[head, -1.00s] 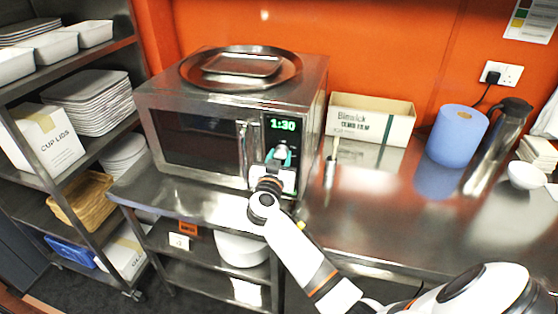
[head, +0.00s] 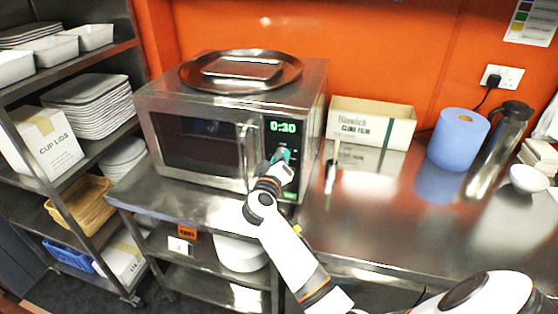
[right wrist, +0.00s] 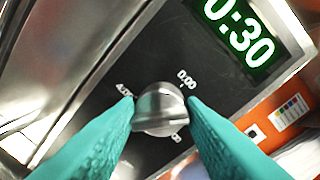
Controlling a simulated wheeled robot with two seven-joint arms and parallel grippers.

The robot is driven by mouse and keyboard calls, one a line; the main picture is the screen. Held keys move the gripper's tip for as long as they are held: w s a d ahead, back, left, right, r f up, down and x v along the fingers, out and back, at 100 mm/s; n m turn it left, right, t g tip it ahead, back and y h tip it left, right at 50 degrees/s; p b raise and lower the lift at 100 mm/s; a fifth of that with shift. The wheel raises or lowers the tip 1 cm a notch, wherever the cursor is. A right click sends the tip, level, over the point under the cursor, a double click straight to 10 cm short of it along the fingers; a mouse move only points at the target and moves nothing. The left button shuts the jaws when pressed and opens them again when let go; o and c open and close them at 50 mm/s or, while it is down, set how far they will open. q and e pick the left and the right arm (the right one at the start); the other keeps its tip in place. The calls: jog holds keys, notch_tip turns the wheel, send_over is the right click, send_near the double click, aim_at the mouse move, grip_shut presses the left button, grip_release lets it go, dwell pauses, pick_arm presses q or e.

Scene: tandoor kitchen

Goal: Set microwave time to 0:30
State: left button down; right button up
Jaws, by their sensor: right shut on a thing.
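The steel microwave (head: 170,100) stands on a metal counter, its door shut. Its green display (head: 282,127) reads 0:30, and it shows large and tilted in the right wrist view (right wrist: 240,32). Below the display is a round silver knob (right wrist: 160,108) with printed marks around it, one reading 0:00. My right gripper (right wrist: 163,112) has its teal fingers on opposite sides of the knob and is shut on it. In the head view the same gripper (head: 281,157) is at the control panel and hides the knob. My left gripper is not in view.
A round steel tray (head: 285,78) with a smaller rectangular tray lies on the microwave. To the right are a cling film box (head: 370,122), a blue roll (head: 458,138) and a steel flask (head: 500,150). A shelf rack (head: 92,170) stands left.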

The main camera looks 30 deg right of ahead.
jog(key=shift+n, duration=0.4)
jog(key=o, duration=0.9)
jog(key=shift+o, duration=0.2)
jog(key=b+v, duration=0.3)
jog(key=v, duration=0.9)
